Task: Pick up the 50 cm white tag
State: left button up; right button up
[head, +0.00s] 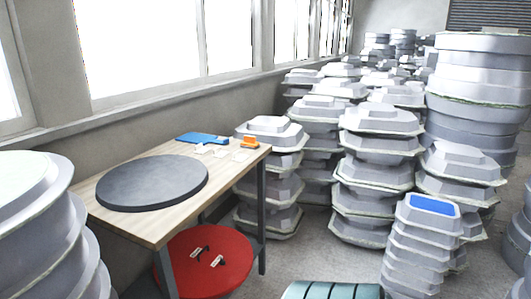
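Several small white pieces, which may be tags, lie at the far right part of the wooden table; one white piece (203,149) is near the blue item and another white piece (240,155) is near the orange item. Any writing on them is too small to read, so I cannot tell which is the 50 cm tag. Two small pale items with dark parts (200,251) lie on a red disc below the table top. Neither of my grippers is in view.
The table (150,232) holds a dark round disc (153,183), a blue flat item (202,138) and an orange item (250,142). The red disc (212,280) sits low beneath. Stacked grey moulds (375,150) crowd the right; another stack (35,230) stands left. Some grey floor (315,250) is clear.

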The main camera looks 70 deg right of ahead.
aim_at(218, 153)
jog(key=z, duration=1.9)
jog(key=i+l+z, duration=0.15)
jog(key=i+l, duration=0.25)
jog(key=l, duration=0.2)
jog(key=i+l+z, duration=0.15)
jog(key=i+l, duration=0.25)
jog(key=l, duration=0.15)
